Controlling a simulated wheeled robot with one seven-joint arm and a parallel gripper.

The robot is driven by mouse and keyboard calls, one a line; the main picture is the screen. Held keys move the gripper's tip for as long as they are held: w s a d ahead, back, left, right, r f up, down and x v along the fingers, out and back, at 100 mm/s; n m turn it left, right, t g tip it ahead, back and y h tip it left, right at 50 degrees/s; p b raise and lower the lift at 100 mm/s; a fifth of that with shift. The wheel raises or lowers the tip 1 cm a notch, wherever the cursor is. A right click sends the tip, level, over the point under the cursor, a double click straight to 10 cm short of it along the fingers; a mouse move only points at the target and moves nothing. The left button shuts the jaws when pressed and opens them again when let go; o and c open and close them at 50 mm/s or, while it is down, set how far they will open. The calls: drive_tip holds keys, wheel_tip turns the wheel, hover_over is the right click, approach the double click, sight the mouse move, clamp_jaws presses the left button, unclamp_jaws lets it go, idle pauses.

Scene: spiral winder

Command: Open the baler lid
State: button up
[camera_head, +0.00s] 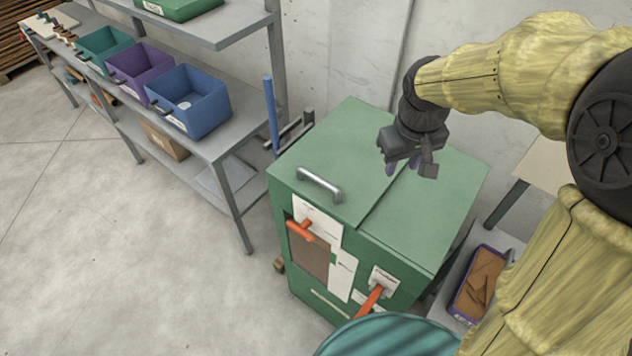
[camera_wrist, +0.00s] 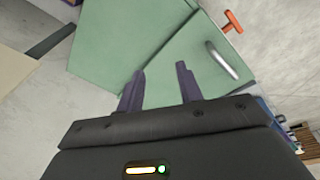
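The baler (camera_head: 350,260) is a green cabinet against the wall. Its top has a lid panel (camera_head: 335,150) on the left, lying flat and closed, with a silver bar handle (camera_head: 320,185) near the front edge. The handle also shows in the wrist view (camera_wrist: 221,60), beyond and right of my fingers. My gripper (camera_head: 404,169) is above the baler top, behind and right of the handle, apart from it. In the wrist view my two purple fingers (camera_wrist: 160,88) stand apart with nothing between them.
Orange handles (camera_head: 300,230) (camera_head: 370,300) stick out from the baler's front. A grey shelf with a blue bin (camera_head: 190,100) and a purple bin (camera_head: 140,70) stands left. A purple tray (camera_head: 480,283) is at right. A teal round object (camera_head: 390,338) is in front. Floor at left is clear.

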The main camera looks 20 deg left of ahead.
drive_tip(key=w+a+r+n+b, duration=0.15)
drive_tip(key=a+n+b, duration=0.3)
drive_tip(key=a, duration=0.75)
wheel_tip(320, 180, up, 3)
drive_tip(key=n+b, duration=0.2)
drive_tip(key=n, duration=0.1)
hover_over(317, 178)
drive_tip(key=s+a, duration=0.2)
drive_tip(key=s, duration=0.1)
drive_tip(key=shift+s+d+f+h, duration=0.15)
drive_tip(key=shift+d+f+h, duration=0.1)
drive_tip(key=shift+h, duration=0.15)
drive_tip(key=w+f, duration=0.1)
drive_tip(key=f, duration=0.4)
drive_tip(key=w+f, duration=0.1)
drive_tip(key=f, duration=0.5)
drive_tip(key=w+d+f, duration=0.1)
drive_tip(key=f, duration=0.4)
drive_tip(key=shift+f+p, duration=0.3)
drive_tip(key=shift+p, duration=0.1)
drive_tip(key=shift+w+d+f, duration=0.15)
drive_tip(key=shift+d+f, duration=0.1)
drive_tip(key=shift+a, duration=0.1)
clamp_jaws()
